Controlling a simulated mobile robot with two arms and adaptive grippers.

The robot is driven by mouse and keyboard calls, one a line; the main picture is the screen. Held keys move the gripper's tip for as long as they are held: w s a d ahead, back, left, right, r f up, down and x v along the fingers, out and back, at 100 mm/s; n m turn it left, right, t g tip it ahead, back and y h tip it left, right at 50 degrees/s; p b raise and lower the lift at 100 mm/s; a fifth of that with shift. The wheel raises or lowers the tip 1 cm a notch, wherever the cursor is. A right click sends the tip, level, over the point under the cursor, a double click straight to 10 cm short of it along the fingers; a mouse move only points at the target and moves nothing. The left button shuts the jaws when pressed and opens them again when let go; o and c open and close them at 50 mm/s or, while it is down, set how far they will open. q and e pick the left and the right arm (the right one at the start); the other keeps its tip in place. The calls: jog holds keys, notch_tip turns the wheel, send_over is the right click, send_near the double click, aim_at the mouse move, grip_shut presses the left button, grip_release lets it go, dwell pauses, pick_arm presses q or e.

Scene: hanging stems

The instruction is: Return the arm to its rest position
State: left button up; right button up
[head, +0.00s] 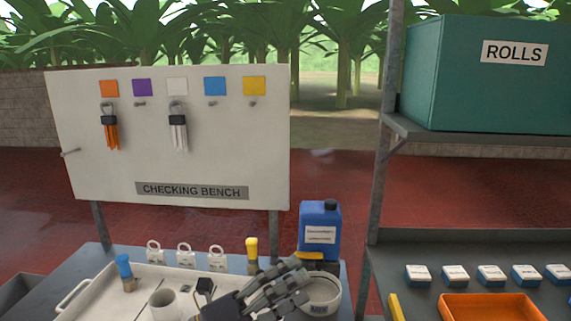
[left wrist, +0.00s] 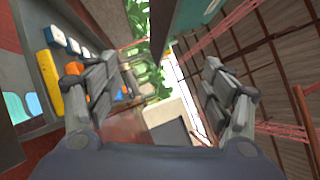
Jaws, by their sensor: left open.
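My left gripper (head: 290,283) is over the right end of the bench, in front of the blue jug and partly across the white tub. It is dark grey and holds nothing that I can see. In the left wrist view the two fingers of my left gripper (left wrist: 160,82) stand wide apart with nothing between them. My right gripper is in neither view.
The bench (head: 100,257) carries a tray (head: 85,285), a white cup (head: 163,303), a blue jug (head: 320,228) and a white tub (head: 322,297). A white pegboard (head: 215,150) stands behind. The shelf rack's post (head: 381,180) is close on the right.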

pick_arm(q)
jog(key=w+a+f+n+t+y, duration=0.2)
jog(key=a+f+n+t+y, duration=0.25)
jog(key=a+n+y, duration=0.55)
jog(key=w+a+f+n+t+y, duration=0.1)
jog(key=a+f+n+t+y, duration=0.4)
jog(key=n, duration=0.9)
jog(key=s+a+f+n+g+y, duration=0.4)
jog(key=s+a+f+n+g, duration=0.15)
jog(key=f, duration=0.45)
jog(key=s+a+f+n+g, duration=0.1)
jog(key=s+f+n+g, duration=0.1)
jog(key=s+f+g, duration=0.6)
jog(key=s+f+n+g, duration=0.15)
jog(key=s+f, duration=0.25)
jog(key=s, duration=0.9)
notch_tip(320, 180, down, 27)
jog(key=s+g, duration=0.2)
jog(key=s+a+f, duration=0.3)
jog(key=s+f, duration=1.3)
jog(key=s, duration=0.1)
jog(key=shift+g, duration=0.35)
